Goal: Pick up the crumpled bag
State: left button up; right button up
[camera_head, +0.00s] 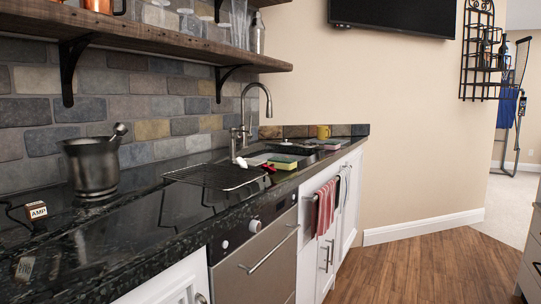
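I cannot make out a crumpled bag for sure in the head view. Small white and red items (268,168) lie by the sink, too small to tell what they are. Neither of my grippers is in view.
A black stone counter (150,225) runs along the left. The wooden floor (430,265) is clear.

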aim_at(270, 170)
jog(key=i+l+z, duration=0.25)
jog(key=i+l, duration=0.95)
jog(key=i, duration=0.1)
